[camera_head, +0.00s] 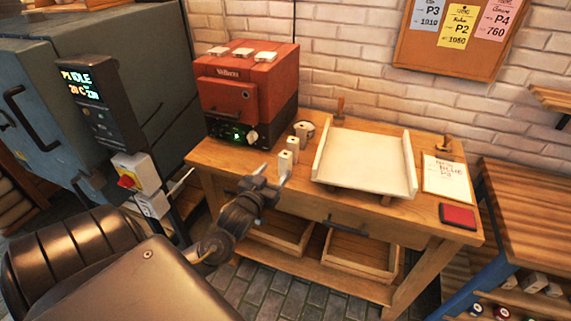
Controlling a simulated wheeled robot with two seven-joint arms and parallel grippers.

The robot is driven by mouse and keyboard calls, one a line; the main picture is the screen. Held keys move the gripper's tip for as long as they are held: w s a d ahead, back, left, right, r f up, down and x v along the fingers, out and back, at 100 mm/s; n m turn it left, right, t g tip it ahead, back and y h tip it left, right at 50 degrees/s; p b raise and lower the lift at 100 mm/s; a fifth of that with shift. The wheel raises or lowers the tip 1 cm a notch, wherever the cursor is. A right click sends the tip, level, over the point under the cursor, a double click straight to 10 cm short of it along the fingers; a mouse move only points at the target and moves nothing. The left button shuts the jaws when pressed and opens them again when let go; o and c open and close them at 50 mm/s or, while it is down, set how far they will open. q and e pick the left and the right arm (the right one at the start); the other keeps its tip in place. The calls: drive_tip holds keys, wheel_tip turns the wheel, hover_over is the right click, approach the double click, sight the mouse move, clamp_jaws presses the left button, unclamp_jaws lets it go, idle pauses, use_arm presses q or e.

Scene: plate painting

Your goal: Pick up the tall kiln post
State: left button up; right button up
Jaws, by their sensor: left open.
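Two pale kiln posts stand upright near the front left of the wooden workbench (306,188). The front post (285,163) looks like the taller one, and a second post (293,146) stands just behind it. My left gripper (272,179) is open at the bench's front edge, close in front of the front post. Its fingers point toward the post, whose foot is partly hidden by a fingertip. I cannot tell whether they touch. My right gripper is not in view.
A small red kiln (237,97) stands behind the posts on the left. A round roll (304,130) sits behind them. A white tray (365,163) lies to the right, with a paper sheet (447,180) and red pad (458,216) beyond. A large grey kiln (60,110) is at left.

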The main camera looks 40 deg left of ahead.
sight(287, 152)
use_arm(q)
drive_tip(key=x, duration=0.3)
drive_tip(key=p+x, duration=0.1)
drive_tip(key=x, duration=0.1)
drive_tip(key=shift+w+a+r, duration=0.1)
drive_tip(key=shift+w+r, duration=0.15)
drive_tip(key=shift+w, duration=0.15)
drive_tip(key=p+x, duration=0.2)
drive_tip(key=x, duration=0.2)
drive_tip(key=shift+w+a+r, duration=0.1)
drive_tip(key=shift+w+a, duration=0.1)
drive_tip(key=shift+a, duration=0.05)
drive_tip(key=shift+w, duration=0.35)
drive_tip(key=shift+s, duration=0.1)
drive_tip(key=c, duration=1.2)
